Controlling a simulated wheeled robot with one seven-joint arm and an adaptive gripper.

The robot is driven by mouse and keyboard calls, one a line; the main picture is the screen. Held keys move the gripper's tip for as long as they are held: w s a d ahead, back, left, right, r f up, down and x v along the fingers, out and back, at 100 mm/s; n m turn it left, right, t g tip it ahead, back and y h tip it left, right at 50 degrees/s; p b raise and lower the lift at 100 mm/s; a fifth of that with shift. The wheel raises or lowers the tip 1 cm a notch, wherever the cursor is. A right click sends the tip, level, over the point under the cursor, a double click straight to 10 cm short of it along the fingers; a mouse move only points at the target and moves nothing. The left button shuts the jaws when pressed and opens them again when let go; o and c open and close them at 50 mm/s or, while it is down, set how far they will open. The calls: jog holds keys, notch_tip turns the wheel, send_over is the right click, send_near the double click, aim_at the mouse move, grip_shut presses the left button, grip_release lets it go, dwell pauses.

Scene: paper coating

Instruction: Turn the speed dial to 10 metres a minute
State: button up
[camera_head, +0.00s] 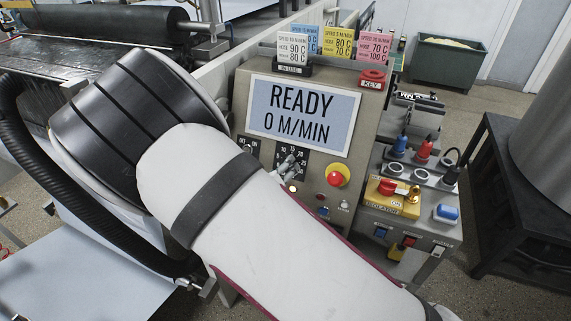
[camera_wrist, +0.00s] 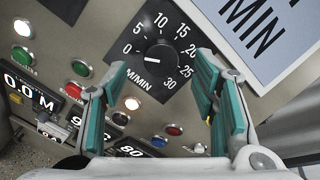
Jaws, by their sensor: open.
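The speed dial (camera_wrist: 160,56) is a round black knob on a black plate marked 0 to 30 M/MIN in the wrist view. No contact with the knob shows. In the head view the dial plate (camera_head: 277,158) is partly hidden by my arm, and metal fingertips show over it. The display (camera_head: 303,113) reads READY, 0 M/MIN.
A red emergency button (camera_head: 338,176) sits right of the dial. Coloured speed cards (camera_head: 337,41) stand on top of the panel, with a red KEY piece (camera_head: 372,76) beside them. Lit buttons and small displays (camera_wrist: 30,93) lie below and left of the dial.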

jog(key=shift+x, duration=1.85)
jog(key=shift+r, duration=0.1)
jog(key=c, duration=1.2)
